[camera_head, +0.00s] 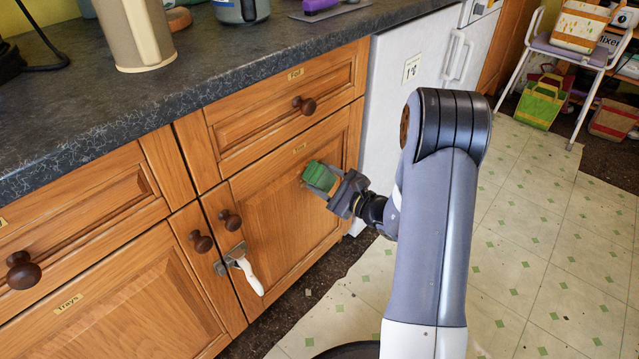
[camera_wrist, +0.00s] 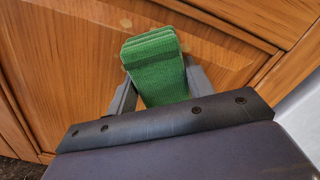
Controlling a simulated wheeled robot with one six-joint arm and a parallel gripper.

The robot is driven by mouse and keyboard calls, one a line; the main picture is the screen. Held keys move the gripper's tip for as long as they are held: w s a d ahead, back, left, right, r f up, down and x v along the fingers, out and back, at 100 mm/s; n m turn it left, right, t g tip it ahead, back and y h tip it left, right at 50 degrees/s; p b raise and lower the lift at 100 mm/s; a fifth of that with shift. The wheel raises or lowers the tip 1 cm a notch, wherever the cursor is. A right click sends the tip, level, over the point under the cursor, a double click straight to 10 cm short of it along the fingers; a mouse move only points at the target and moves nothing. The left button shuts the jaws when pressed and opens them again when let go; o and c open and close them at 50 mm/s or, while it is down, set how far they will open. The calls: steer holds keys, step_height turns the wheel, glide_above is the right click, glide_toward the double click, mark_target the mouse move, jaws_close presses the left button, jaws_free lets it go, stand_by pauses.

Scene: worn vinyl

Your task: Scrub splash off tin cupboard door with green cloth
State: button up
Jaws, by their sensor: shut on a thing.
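The green cloth (camera_head: 321,176) is folded and gripped in my gripper (camera_head: 333,187). My gripper is shut on it, and the wrist view shows the cloth (camera_wrist: 160,75) between the two fingers (camera_wrist: 158,92). The cloth is at the upper right part of a wooden cupboard door (camera_head: 265,215), below a small label (camera_head: 300,147) too small to read surely. It looks close to or touching the panel; I cannot tell which. In the wrist view a small pale spot (camera_wrist: 126,22) shows on the door, left of the cloth's top. Any mark behind the cloth is hidden.
A white-handled tool (camera_head: 250,275) hangs at the door's left edge, below round knobs (camera_head: 230,220). A drawer (camera_head: 285,107) and dark worktop (camera_head: 210,75) are above. A white appliance (camera_head: 400,100) stands right of the door. The tiled floor (camera_head: 540,240) is open at right.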

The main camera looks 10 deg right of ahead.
mark_target(334, 175)
steer(key=shift+w+d+b, duration=0.15)
steer(key=shift+w+d, duration=0.5)
steer(key=shift+d, duration=0.25)
steer(key=shift+w+d+b, duration=0.15)
steer(key=shift+w+d, duration=0.45)
steer(key=shift+d, duration=0.25)
steer(key=shift+s+a+b, duration=0.35)
steer(key=shift+s+a, duration=0.3)
steer(key=shift+a, duration=0.25)
steer(key=shift+s+a+b, duration=0.35)
steer(key=shift+s+a, duration=0.25)
steer(key=shift+a, duration=0.25)
steer(key=shift+s+a+b, duration=0.4)
steer(key=shift+s+a, duration=0.25)
steer(key=shift+a, duration=0.2)
steer(key=shift+s+a+b, duration=0.35)
steer(key=shift+s+a, duration=0.25)
steer(key=shift+a, duration=0.25)
